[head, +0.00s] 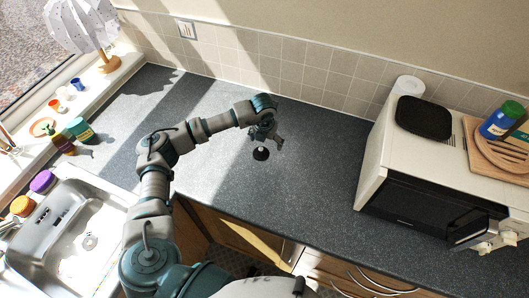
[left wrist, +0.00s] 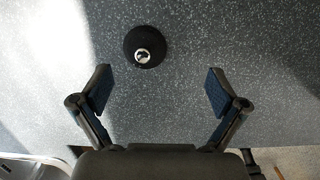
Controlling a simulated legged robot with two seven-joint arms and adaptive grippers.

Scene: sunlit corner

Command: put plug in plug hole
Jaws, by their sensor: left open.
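The plug (head: 261,153) is a round black disc with a shiny metal knob on top. It lies flat on the dark speckled worktop, and it also shows in the left wrist view (left wrist: 144,46). My left gripper (head: 269,137) is open and empty over the worktop, close to the plug. In the left wrist view its fingers (left wrist: 158,70) are spread wide, and the plug appears just beyond the tips, left of centre. My right gripper is not visible.
A white microwave (head: 408,140) stands at the right, with a black pan (head: 424,118) on top. The middle worktop around the plug is clear.

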